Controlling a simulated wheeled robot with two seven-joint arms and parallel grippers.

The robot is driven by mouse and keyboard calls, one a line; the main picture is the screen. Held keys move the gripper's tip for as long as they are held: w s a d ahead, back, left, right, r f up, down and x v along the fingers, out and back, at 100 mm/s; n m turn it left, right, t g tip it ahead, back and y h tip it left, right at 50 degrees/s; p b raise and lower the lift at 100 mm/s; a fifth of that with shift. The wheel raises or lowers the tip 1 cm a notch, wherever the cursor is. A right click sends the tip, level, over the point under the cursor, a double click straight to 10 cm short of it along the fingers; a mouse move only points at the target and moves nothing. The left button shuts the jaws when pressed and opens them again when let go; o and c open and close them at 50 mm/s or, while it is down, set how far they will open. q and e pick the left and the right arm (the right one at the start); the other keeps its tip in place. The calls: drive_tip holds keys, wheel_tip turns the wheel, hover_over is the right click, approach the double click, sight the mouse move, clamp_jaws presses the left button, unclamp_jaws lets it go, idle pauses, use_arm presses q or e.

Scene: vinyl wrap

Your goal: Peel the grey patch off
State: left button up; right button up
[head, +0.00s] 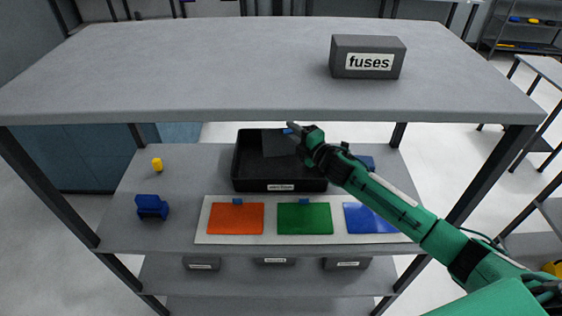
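The grey patch (276,146) is a dark grey sheet with a small blue tab at its top edge. It shows over the back part of the black tray (242,184), well away from the patch board. My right gripper (290,129) is at the blue tab and appears shut on it, with the sheet below. The gripper and wrist hide the sheet's right side, and I cannot tell whether its lower edge touches the tray. My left gripper is not in view.
A white board (221,239) holds orange (236,219), green (304,219) and blue (365,219) patches; my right arm covers its right end. A yellow item (157,165) and blue holder (152,207) stand left. The upper shelf (200,70) overhangs, carrying a fuses box (347,62).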

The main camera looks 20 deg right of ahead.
drive_tip(key=b+v, duration=0.3)
drive_tip(key=v, duration=0.9)
drive_tip(key=shift+s+b, duration=0.3)
drive_tip(key=shift+b, duration=0.05)
drive_tip(key=shift+s+d+f, duration=0.1)
drive_tip(key=shift+d+f, duration=0.05)
drive_tip(key=shift+d, duration=0.05)
